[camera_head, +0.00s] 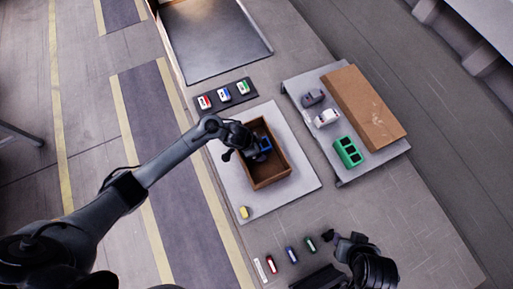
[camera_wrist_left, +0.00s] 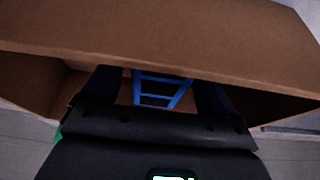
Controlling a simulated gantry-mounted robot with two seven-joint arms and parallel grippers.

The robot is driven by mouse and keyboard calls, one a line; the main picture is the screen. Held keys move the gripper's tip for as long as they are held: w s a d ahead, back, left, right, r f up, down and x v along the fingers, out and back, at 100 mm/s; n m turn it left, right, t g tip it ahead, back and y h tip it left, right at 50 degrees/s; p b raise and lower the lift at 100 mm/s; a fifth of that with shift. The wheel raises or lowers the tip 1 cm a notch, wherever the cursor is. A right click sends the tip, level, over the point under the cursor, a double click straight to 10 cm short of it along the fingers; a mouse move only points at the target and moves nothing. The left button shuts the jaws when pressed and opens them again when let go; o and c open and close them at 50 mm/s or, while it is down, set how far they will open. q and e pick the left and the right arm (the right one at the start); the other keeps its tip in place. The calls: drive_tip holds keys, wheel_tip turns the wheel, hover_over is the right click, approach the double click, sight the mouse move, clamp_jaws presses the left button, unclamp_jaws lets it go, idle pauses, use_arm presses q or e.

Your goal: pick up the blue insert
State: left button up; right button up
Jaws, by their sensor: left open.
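The blue insert (camera_head: 265,143) is a small frame with compartments inside the open brown box (camera_head: 285,161). My left gripper (camera_head: 256,151) reaches down into the box at the insert and partly hides it. In the left wrist view the blue insert (camera_wrist_left: 162,88) shows between the two dark fingers of my left gripper (camera_wrist_left: 158,82), which is open. Whether a finger touches the insert cannot be told. My right gripper (camera_head: 333,237) is at the lower right, far from the box; its jaw opening is unclear.
The box stands on a light grey mat (camera_head: 301,187) with a yellow item (camera_head: 244,212). A green insert (camera_head: 348,151) and a flat brown carton (camera_head: 365,105) lie on the right platform. Several small coloured items lie on the bench near my right gripper.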

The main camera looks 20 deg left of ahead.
use_arm(q)
drive_tip(key=shift+f, duration=0.25)
idle(0.3)
drive_tip(key=c, duration=1)
drive_tip(key=shift+r, duration=0.1)
drive_tip(key=shift+c, duration=0.2)
